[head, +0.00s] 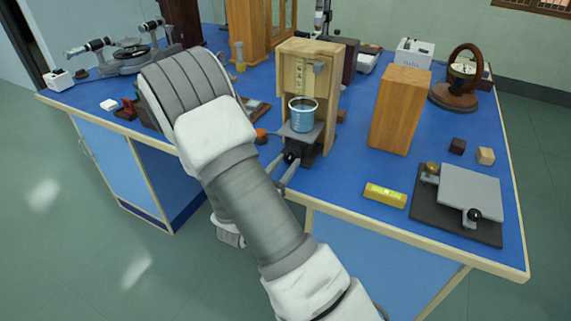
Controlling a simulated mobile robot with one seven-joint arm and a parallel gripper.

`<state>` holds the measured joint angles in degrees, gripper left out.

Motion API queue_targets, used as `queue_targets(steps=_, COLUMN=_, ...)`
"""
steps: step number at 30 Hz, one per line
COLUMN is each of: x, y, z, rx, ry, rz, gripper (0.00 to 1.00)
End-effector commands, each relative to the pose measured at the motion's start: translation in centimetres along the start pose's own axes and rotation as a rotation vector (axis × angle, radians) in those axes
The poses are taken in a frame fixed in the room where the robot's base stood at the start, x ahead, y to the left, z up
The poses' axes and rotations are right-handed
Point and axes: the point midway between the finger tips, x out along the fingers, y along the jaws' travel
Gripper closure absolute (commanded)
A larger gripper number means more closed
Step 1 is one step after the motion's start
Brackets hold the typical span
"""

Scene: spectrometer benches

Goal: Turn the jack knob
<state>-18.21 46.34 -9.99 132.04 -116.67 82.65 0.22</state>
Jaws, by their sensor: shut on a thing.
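A small dark lab jack (305,151) stands at the front of a wooden stand (325,75), near the front edge of the blue bench. A beaker with blue liquid (302,117) sits upright on the jack's grey top plate (299,133). The black jack knob (291,157) faces the bench's front edge. My gripper (287,162) reaches it from the front, and its two grey fingers are shut on the knob. My arm hides the gripper's body and part of the bench to the left.
A wooden block (400,110) stands right of the stand. A yellow level (385,195) and a grey plate on a dark base (470,192) lie at the front right. A spectrometer (130,53) is at the back left. An orange object (261,135) lies left of the jack.

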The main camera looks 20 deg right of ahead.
Motion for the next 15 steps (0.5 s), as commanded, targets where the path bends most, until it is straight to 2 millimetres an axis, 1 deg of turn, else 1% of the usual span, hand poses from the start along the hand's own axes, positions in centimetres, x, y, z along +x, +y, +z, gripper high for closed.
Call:
queue_targets(steps=1, x=-0.02, y=-0.02, z=-0.02, rx=-0.001, ry=0.000, rz=0.000, gripper=0.89)
queue_targets(steps=3, x=-0.02, y=-0.03, z=-0.02, rx=-0.001, ry=0.000, rz=-0.001, gripper=1.00)
queue_targets(steps=10, x=-0.03, y=-0.04, z=-0.07, rx=0.008, ry=0.000, rz=-0.001, gripper=1.00)
queue_targets(steps=15, x=-0.04, y=-0.05, z=-0.18, rx=0.057, ry=0.001, rz=-0.001, gripper=1.00)
